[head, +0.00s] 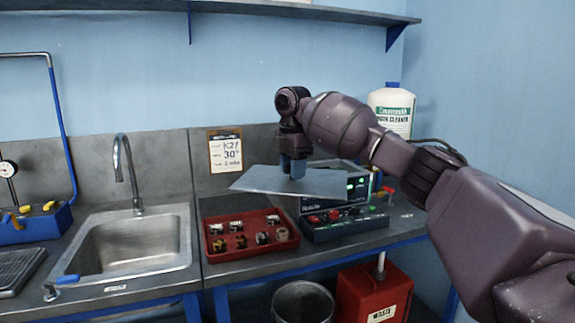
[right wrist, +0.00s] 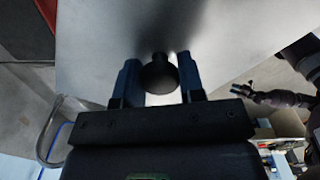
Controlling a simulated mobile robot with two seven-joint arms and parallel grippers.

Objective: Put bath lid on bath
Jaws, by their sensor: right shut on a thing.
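The bath lid (head: 265,180) is a thin flat grey plate, held up in the air above the bench and roughly level. My right gripper (head: 292,168) is shut on its round dark knob, which shows between the two blue fingers in the right wrist view (right wrist: 160,78). The plate (right wrist: 100,45) fills much of that view. A dark instrument with green displays and a sloped front panel with red knobs (head: 345,222) stands under and right of the lid. The lid hides part of it. I cannot tell whether this is the bath, and I see no open basin there.
A red tray (head: 207,249) with several small parts lies left of the instrument, below the lid's left part. A steel sink (head: 90,267) is farther left. A white cleaner bottle (head: 391,108) stands behind my right arm. A red waste bin (head: 372,290) stands below the bench.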

